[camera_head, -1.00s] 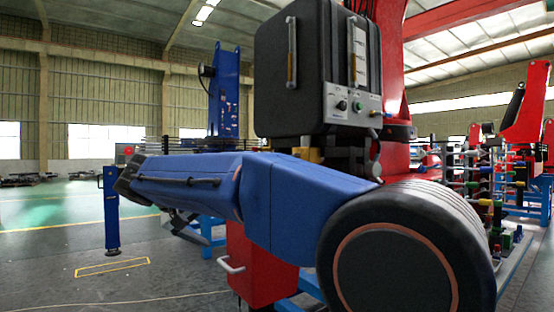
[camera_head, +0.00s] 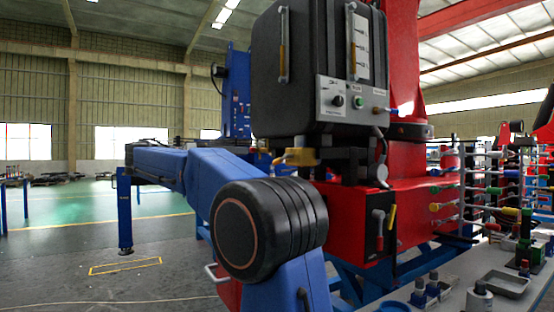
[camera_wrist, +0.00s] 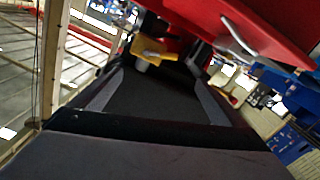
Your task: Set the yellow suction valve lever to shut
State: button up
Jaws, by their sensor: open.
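A yellow piece also shows in the wrist view (camera_wrist: 155,50), beside a grey round part. I cannot tell which way the lever is set. In the wrist view my gripper (camera_wrist: 156,70) is open, its two grey fingers apart, with a dark surface between them. The yellow piece shows beyond the fingertips, and I see no contact. In the head view I cannot make out the gripper.
The black tank (camera_head: 318,75) is mounted by a red column (camera_head: 403,60). A black panel (camera_head: 378,228) with a grey and a yellow handle is on the red base. A grey bench (camera_head: 455,297) with small parts stands at right. Open floor (camera_head: 60,265) lies at left.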

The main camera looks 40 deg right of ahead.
jog(key=x, duration=1.5)
jog(key=shift+d, duration=0.4)
jog(key=c, duration=1.5)
jog(key=shift+r+m, duration=0.3)
jog(key=shift+m, duration=0.6)
jog(key=shift+r+m, duration=0.35)
jog(key=shift+m, duration=0.55)
jog(key=shift+c, duration=0.2)
jog(key=o, duration=1.5)
jog(key=shift+o, duration=0.2)
jog(key=shift+a, duration=0.1)
jog(key=v, duration=1.7)
jog(key=shift+s+a+f, duration=0.1)
jog(key=shift+a, duration=0.1)
